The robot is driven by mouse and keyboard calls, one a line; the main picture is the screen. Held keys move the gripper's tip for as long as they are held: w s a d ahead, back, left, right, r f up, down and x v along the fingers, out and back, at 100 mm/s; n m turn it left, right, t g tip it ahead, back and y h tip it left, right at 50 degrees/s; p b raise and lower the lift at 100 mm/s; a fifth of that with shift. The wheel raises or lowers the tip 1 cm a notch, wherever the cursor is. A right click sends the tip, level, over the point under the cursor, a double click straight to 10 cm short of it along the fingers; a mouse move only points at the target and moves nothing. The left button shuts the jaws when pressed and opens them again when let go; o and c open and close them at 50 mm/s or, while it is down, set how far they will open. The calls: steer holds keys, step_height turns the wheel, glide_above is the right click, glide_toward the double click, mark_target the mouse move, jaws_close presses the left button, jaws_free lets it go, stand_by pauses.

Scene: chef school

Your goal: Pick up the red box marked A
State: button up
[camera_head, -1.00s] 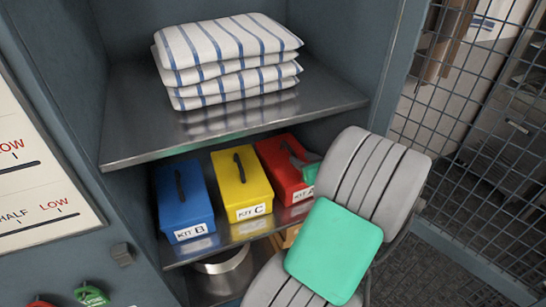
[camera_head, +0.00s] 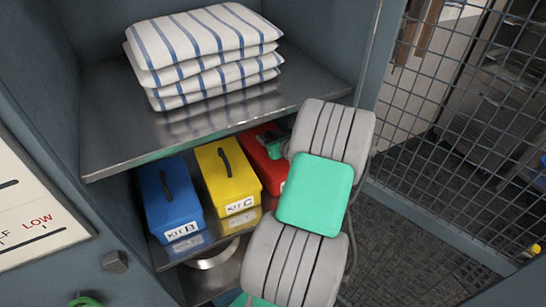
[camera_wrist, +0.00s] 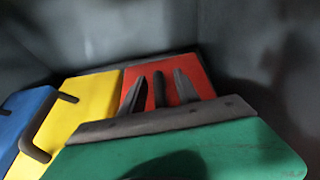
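The red box (camera_head: 252,150) sits on the middle shelf of the cabinet, at the right of the yellow box. My arm covers much of it in the head view, and its label is hidden. In the wrist view the red box (camera_wrist: 197,70) shows a dark handle (camera_wrist: 159,90) on its lid. My gripper (camera_wrist: 159,88) is open over the lid, one dark finger on each side of the handle. I see a gap on both sides; I cannot tell how deep the fingers reach. In the head view my gripper's fingertips are not clearly seen.
The yellow box marked KIT C (camera_head: 228,175) stands close beside the red one, and the blue box marked KIT B (camera_head: 171,200) left of it. The upper shelf (camera_head: 120,130) with folded striped towels (camera_head: 205,50) hangs above. A wire mesh panel (camera_head: 450,130) is at the right.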

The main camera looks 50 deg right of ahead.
jaws_close()
stand_by(1.2)
steer(key=shift+r, duration=0.15)
